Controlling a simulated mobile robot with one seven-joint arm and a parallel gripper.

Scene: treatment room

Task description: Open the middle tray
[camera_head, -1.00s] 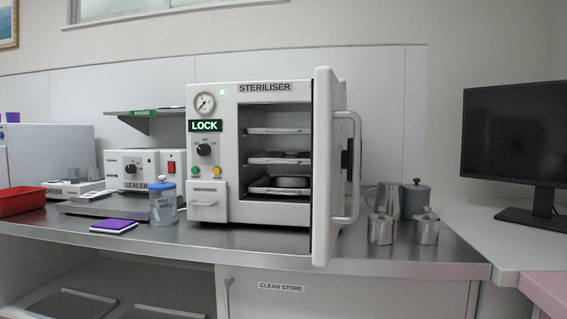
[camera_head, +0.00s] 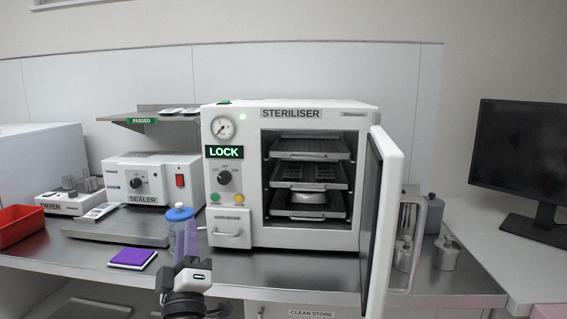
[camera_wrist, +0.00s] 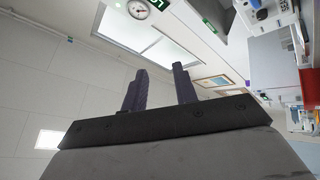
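The steriliser (camera_head: 290,112) stands on the counter with its door (camera_head: 383,215) swung open to the right. Inside are three trays, one above another: the top tray (camera_head: 308,156), the middle tray (camera_head: 335,184) and the bottom tray (camera_head: 335,212). A round metal item sits around the level between the middle and bottom trays. My gripper's two dark fingers are apart with nothing between them in the wrist view (camera_wrist: 160,90). In the head view my wrist shows low in front of the counter, left of the steriliser opening. The gripper is not touching any tray.
A blue-lidded bottle (camera_head: 180,214) stands just behind my wrist. A purple pad (camera_head: 133,258), the sealer (camera_head: 150,182) and a red bin (camera_head: 20,225) are to the left. Metal canisters (camera_head: 446,254) stand right of the open door. Counter before the steriliser is clear.

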